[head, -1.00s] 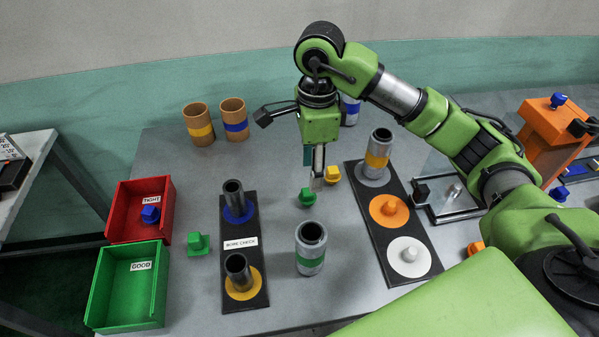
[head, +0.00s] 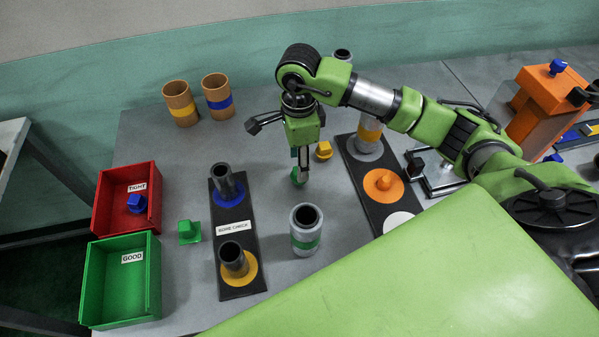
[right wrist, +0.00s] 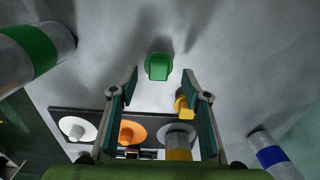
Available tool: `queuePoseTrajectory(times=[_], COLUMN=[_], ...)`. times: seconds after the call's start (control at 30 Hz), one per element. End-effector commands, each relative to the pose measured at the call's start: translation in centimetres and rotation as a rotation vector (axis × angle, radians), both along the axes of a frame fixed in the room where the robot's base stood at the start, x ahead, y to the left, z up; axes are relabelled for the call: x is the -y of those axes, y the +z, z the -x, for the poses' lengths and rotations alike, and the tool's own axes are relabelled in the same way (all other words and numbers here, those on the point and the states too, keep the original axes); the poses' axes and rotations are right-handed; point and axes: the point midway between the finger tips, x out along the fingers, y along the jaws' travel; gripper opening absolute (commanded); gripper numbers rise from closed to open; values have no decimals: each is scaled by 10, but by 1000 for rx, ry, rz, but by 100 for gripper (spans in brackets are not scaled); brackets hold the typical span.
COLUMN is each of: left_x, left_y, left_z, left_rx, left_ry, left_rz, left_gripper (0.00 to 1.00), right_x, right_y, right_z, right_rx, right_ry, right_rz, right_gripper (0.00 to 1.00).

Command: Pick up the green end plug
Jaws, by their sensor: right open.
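The green end plug (head: 296,178) stands on the grey table, partly hidden behind my right gripper (head: 302,176) in the head view. In the right wrist view the plug (right wrist: 158,67) shows just beyond the fingertips, centred between the two fingers. My right gripper (right wrist: 160,82) is open and empty, pointing down over the plug. Whether a finger touches the plug cannot be told. Another green piece with a square base (head: 189,232) lies farther left, near the green bin. My left gripper is not in view.
A yellow plug (head: 323,150) stands close to the green plug, and a green-banded cylinder (head: 305,230) is in front. The bore check board (head: 233,255) is left. The red (head: 107,207) and green (head: 91,287) bins are far left. An orange plug (head: 383,182) is right.

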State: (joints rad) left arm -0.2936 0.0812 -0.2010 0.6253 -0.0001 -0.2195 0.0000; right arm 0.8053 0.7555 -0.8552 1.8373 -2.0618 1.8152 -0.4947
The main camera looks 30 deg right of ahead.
Motion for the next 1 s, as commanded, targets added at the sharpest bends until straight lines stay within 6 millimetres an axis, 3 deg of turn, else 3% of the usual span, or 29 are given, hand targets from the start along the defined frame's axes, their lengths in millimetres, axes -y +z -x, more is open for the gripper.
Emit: queuePoseTrajectory(times=[0.1, 0.3, 0.53, 0.57, 0.63, 0.67, 1.0], left_x=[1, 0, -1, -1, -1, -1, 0], left_y=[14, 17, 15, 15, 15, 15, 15], left_z=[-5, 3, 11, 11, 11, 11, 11], left_rx=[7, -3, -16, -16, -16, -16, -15], left_ry=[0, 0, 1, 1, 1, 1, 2], left_rz=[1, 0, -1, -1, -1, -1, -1], left_gripper=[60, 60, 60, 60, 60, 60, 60], right_x=[-3, -3, -3, -3, -3, -3, -3], right_y=[-16, -40, -42, -42, -42, -42, -42], right_z=[3, 2, 1, 1, 1, 1, 1], right_rx=[-7, -3, -1, -1, -1, -1, -1], right_ry=[1, 1, 1, 1, 1, 1, 1], right_rz=[0, 0, 1, 1, 1, 1, 1], right_gripper=[44, 44, 44, 41, 23, 21, 21])
